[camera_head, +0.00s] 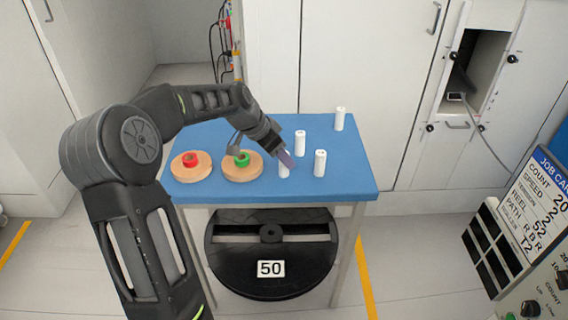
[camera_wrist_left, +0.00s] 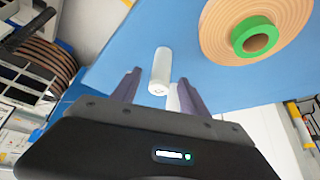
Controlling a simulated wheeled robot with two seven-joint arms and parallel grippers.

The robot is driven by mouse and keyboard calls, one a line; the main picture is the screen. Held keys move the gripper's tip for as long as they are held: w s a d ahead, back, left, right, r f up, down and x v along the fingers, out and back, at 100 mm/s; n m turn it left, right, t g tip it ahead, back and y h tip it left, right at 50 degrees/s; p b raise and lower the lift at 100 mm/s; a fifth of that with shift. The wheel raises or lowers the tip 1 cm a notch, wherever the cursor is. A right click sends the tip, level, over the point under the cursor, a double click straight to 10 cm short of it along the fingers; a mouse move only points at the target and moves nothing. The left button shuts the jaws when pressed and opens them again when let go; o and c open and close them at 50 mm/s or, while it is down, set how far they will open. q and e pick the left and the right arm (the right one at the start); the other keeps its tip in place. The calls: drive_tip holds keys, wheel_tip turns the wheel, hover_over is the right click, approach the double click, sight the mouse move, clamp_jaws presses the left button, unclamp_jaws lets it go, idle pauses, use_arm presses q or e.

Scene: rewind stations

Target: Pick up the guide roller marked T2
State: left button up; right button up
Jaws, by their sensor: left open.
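Several white guide rollers stand upright on the blue table (camera_head: 235,130). One is at the back right (camera_head: 340,119), one in the middle (camera_head: 300,143), one nearer the front (camera_head: 319,163), and one at my left gripper (camera_head: 284,169). Their markings are too small to read, so I cannot tell which is T2. My left gripper (camera_head: 286,158) is open, low over the table. In the left wrist view, one white roller (camera_wrist_left: 161,66) shows between the spread fingers (camera_wrist_left: 160,78), and another (camera_wrist_left: 172,100) is partly hidden by the gripper body. My right gripper is out of view.
Two tan reels lie on the table's left side, one with a red core (camera_head: 190,161) and one with a green core (camera_head: 241,159). A black disc labelled 50 (camera_head: 270,285) is under the table. A job card (camera_head: 540,205) stands at right. The table's front right is clear.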

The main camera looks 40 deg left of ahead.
use_arm(q)
drive_tip(key=shift+p+x, duration=0.35)
drive_tip(key=shift+x, duration=2.25)
clamp_jaws()
